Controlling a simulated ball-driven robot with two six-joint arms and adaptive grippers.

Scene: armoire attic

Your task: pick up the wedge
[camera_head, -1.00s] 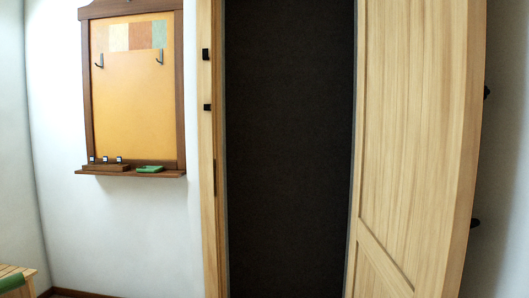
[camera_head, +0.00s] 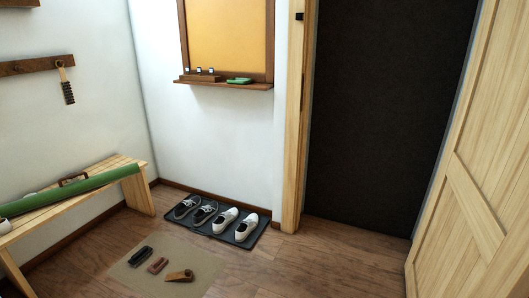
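A small brown wooden wedge (camera_head: 180,276) lies on a tan mat (camera_head: 207,264) on the floor, near the bottom of the head view. Its thin end points left and its taller end right. A reddish-brown block or brush (camera_head: 158,265) and a dark one (camera_head: 140,256) lie to its left on the same mat, apart from it. Neither of my grippers shows in the view.
A wooden bench (camera_head: 140,195) with a green roll (camera_head: 75,190) stands at the left wall. A dark shoe tray (camera_head: 257,230) with two pairs of shoes lies behind the mat. A wooden door (camera_head: 470,180) stands open at right; floor before the dark doorway (camera_head: 385,120) is clear.

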